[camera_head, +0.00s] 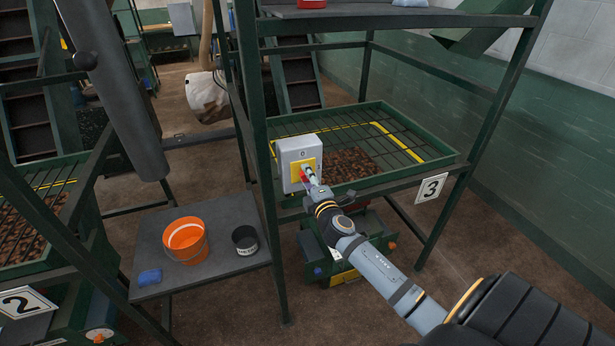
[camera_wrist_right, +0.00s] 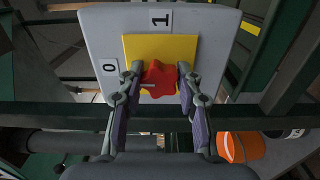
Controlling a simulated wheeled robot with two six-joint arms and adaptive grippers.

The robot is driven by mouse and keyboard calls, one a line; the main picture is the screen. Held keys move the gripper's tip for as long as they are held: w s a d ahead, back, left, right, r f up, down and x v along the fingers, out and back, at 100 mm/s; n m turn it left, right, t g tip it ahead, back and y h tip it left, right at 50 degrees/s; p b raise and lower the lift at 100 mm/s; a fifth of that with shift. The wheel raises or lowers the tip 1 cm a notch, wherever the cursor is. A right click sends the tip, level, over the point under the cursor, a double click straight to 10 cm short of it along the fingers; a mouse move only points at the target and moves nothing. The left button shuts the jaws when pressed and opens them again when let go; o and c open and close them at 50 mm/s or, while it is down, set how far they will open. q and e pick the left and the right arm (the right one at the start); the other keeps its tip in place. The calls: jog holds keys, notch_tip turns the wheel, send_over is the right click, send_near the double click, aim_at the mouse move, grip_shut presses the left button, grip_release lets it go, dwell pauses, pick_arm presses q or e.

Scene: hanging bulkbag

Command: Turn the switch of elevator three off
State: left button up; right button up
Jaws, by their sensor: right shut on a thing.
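The switch of elevator three is a red star-shaped knob (camera_wrist_right: 159,80) on a yellow plate (camera_wrist_right: 133,49) on a grey box (camera_head: 288,154). The box is fixed to the green frame beside the number 3 sign (camera_head: 431,187). In the right wrist view, a "1" label (camera_wrist_right: 159,19) is above the knob and a "0" label (camera_wrist_right: 109,67) is to its left. A thin pale mark shows on the knob's left side. My right gripper (camera_head: 308,176) reaches the box; in the wrist view its fingers (camera_wrist_right: 158,84) close on both sides of the knob. My left gripper is out of view.
An orange bucket (camera_head: 186,241), a dark can (camera_head: 245,240) and a blue item (camera_head: 149,277) stand on a grey platform left of the frame. A green post (camera_head: 263,150) stands just left of the box. A number 2 sign (camera_head: 26,302) is at lower left.

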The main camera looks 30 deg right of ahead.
jog(key=shift+f, duration=0.1)
dwell(0.4)
jog(key=o, duration=1.2)
jog(key=shift+c, duration=0.2)
jog(key=v, duration=1.2)
jog(key=shift+a, duration=0.1)
